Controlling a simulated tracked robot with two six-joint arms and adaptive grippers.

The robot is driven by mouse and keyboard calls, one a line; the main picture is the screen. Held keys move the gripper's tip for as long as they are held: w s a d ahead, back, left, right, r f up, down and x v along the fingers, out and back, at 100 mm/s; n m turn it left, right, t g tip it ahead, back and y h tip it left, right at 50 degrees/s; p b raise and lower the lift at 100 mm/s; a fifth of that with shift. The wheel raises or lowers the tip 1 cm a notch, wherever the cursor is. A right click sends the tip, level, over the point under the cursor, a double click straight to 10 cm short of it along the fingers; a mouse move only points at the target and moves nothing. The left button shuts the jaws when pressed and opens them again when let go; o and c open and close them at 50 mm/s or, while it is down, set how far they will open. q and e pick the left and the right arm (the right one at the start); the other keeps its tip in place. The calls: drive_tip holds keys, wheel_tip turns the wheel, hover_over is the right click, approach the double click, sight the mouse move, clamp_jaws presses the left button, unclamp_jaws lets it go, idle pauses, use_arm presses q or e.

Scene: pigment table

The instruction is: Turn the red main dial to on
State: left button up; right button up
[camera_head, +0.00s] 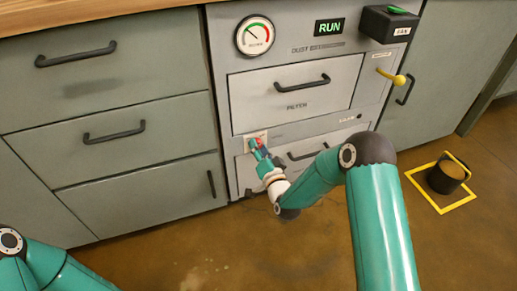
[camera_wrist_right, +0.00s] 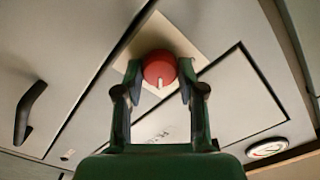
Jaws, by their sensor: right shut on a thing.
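The red main dial (camera_wrist_right: 160,66) sits on a pale square plate (camera_wrist_right: 185,35) on the grey cabinet front. A white pointer mark on it points down in the right wrist view. My right gripper (camera_wrist_right: 160,80) has a finger on each side of the dial and is shut on it. In the head view the dial (camera_head: 259,142) is mostly hidden by my right gripper (camera_head: 260,148); only a little red shows. Any on or off lettering is not readable. Of my left arm only a part shows at the lower left; its gripper is out of view.
Above the dial are a FILTER drawer (camera_head: 308,98) with a black handle, a round gauge (camera_head: 255,35) and a lit green RUN display (camera_head: 329,26). A black FAN box (camera_head: 390,23) and yellow lever (camera_head: 392,77) are at right. A dark container (camera_head: 447,175) stands on the floor.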

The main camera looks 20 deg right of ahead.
drive_tip(key=shift+s+f, duration=0.1)
drive_tip(key=shift+f, duration=0.1)
drive_tip(key=o, duration=1.1)
drive_tip(key=shift+d, duration=0.1)
drive_tip(key=shift+o, duration=0.2)
drive_tip(key=shift+r, duration=0.1)
drive_tip(key=s, duration=1.2)
drive_tip(key=shift+d, duration=0.15)
drive_tip(key=shift+w, duration=0.1)
